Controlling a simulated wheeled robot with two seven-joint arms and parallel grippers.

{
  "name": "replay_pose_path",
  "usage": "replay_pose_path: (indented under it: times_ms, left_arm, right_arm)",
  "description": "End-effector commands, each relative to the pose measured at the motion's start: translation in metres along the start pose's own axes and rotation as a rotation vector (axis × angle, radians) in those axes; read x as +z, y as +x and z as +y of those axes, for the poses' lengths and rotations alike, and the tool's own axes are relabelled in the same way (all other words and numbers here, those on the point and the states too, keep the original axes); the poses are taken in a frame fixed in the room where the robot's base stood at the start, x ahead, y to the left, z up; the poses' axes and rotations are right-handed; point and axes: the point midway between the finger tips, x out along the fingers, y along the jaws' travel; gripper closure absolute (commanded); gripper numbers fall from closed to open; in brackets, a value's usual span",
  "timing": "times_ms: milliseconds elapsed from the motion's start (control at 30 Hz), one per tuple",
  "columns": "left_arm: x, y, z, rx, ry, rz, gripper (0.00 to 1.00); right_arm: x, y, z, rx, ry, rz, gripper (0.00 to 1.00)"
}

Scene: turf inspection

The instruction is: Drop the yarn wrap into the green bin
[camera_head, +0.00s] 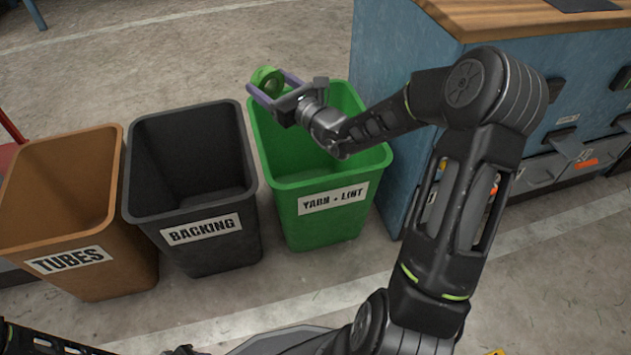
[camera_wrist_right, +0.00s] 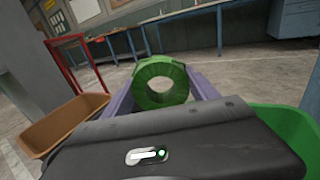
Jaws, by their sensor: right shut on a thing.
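The yarn wrap is a green ring (camera_head: 267,80), held between the purple fingers of my right gripper (camera_head: 272,86). In the right wrist view the ring (camera_wrist_right: 161,83) sits between the two fingers (camera_wrist_right: 163,88), its hole facing the camera. The gripper is shut on it. The green bin (camera_head: 333,203), labelled "YARN + LINT", stands below. In the head view the ring and fingers overlap the bin's far left rim; their height above it is hard to tell. The green bin also shows at the lower right of the wrist view (camera_wrist_right: 294,128). My left gripper is not visible; only part of that arm shows at lower left.
A black bin (camera_head: 245,190) labelled "BACKING" and a brown bin (camera_head: 112,205) labelled "TUBES" stand left of the green bin. A blue cabinet (camera_head: 385,75) with a wooden top (camera_head: 510,15) and drawers stands to the right. Open floor (camera_head: 200,60) lies behind the bins.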

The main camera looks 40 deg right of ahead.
Motion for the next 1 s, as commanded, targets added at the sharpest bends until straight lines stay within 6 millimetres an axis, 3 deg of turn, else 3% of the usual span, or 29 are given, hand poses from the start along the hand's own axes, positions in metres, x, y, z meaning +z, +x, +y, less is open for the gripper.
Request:
replay_pose_path:
  times_ms: [33, 100, 200, 333, 500, 833, 1000]
  left_arm:
    - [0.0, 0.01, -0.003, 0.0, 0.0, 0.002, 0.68]
    - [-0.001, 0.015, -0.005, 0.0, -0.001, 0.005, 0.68]
    - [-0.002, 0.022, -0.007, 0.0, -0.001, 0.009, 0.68]
    - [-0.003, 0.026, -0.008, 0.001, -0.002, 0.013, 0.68]
    - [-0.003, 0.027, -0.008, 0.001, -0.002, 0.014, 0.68]
    - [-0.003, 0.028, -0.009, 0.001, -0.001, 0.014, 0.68]
    - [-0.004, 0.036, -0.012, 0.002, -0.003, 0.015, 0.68]
  right_arm:
    - [-0.018, 0.001, -0.026, -0.03, -0.001, 0.002, 0.73]
    - [-0.034, 0.0, -0.059, -0.064, 0.0, 0.001, 0.73]
    - [-0.054, -0.005, -0.098, -0.103, -0.001, 0.001, 0.73]
    - [-0.07, -0.011, -0.129, -0.132, -0.001, 0.0, 0.73]
    - [-0.074, -0.014, -0.142, -0.143, 0.0, -0.001, 0.73]
    - [-0.076, -0.014, -0.142, -0.143, 0.001, 0.0, 0.73]
    - [-0.088, -0.014, -0.141, -0.143, 0.001, 0.0, 0.73]
